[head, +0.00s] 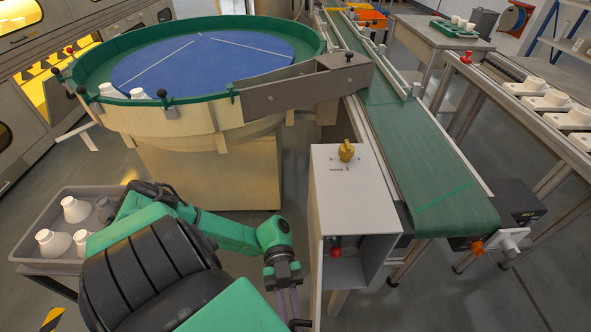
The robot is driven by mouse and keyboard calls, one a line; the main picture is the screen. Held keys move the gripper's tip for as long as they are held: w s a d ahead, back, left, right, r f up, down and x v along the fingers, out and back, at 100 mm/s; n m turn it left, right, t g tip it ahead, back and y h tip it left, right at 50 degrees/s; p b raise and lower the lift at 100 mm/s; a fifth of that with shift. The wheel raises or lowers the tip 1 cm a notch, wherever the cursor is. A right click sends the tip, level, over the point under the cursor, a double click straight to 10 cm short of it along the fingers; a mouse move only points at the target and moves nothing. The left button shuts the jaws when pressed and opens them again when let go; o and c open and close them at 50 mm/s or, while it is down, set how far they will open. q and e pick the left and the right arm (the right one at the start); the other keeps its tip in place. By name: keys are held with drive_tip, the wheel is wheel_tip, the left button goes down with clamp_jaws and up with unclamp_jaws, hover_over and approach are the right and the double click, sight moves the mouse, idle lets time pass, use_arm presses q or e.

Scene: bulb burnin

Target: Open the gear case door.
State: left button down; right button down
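The gear case looks to be the pale grey box (346,192) at the end of the conveyor, with a brass knob (346,150) on top. Its near side shows an open dark interior (362,262) with a red ball knob (336,252) at its left. A narrow upright panel (316,250) stands at the left edge of this opening; I cannot tell whether it is the door swung aside or the box's wall. My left gripper (289,308) points down just left of the box, near the bottom edge. A small dark piece is beside its fingers; their grip is unclear. My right gripper is not in view.
A green conveyor belt (420,150) runs behind and right of the box. A large round feeder bowl with a green rim (235,88) stands behind my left arm. A grey tray (40,204) of white bulb parts is at left. Floor (440,300) is clear at lower right.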

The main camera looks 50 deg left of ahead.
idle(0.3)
use_arm(q)
drive_tip(key=c, duration=1.2)
unclamp_jaws()
drive_tip(key=shift+o, duration=0.2)
